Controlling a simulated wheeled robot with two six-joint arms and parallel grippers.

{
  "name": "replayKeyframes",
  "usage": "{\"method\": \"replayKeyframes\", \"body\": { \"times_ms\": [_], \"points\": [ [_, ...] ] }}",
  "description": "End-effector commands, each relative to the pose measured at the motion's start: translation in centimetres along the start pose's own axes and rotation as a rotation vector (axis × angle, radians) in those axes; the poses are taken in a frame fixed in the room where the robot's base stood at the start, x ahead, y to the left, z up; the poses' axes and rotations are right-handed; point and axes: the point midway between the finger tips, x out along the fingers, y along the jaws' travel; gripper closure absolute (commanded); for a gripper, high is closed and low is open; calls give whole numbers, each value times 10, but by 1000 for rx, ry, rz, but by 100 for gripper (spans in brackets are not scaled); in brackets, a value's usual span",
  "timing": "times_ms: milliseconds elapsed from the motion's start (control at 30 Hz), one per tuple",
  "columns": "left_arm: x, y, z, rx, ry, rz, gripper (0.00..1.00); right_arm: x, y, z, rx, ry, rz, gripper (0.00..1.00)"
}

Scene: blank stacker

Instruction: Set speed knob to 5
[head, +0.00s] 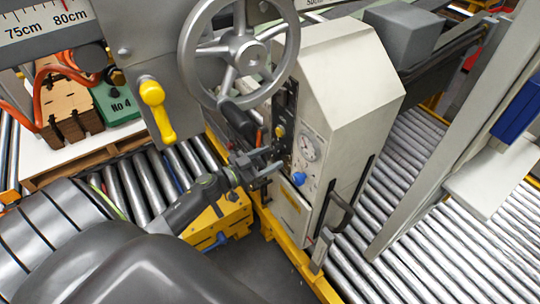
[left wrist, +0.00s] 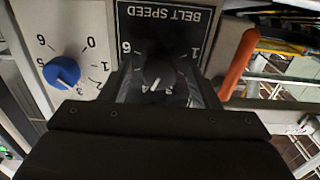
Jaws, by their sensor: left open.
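The black speed knob (left wrist: 158,75) sits on a black plate marked BELT SPEED, seen upside down in the left wrist view. Its white pointer line points down and slightly left, near the 4. Other marks on the dial are partly hidden by the fingers. My left gripper (left wrist: 163,88) is open, with one finger on each side of the knob; I cannot tell if they touch it. In the head view my left gripper (head: 264,164) is at the front of the beige machine housing (head: 345,80), and the knob cannot be made out there.
A blue knob (left wrist: 62,72) with its own dial is left of the speed plate. An orange handle (left wrist: 238,65) is close on the right. In the head view a large grey handwheel (head: 238,56) is above my gripper, and a round gauge (head: 308,148) is beside it.

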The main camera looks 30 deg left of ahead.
Motion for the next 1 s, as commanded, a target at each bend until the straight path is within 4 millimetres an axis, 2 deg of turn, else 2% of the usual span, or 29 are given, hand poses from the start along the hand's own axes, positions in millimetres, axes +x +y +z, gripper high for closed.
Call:
{"method": "replayKeyframes", "body": {
  "times_ms": [133,400,767,1000],
  "points": [
    [9,0,0,-2,0,0,44,-1,-3,0,2,0,-4,64],
    [10,0,0,-1,0,0,44,-1,-4,0,2,0,-5,64],
    [9,0,0,-1,0,0,89,-1,-2,0,1,0,-2,64],
    [9,0,0,22,0,0,89,-2,1,0,-1,0,1,64]
  ]
}}
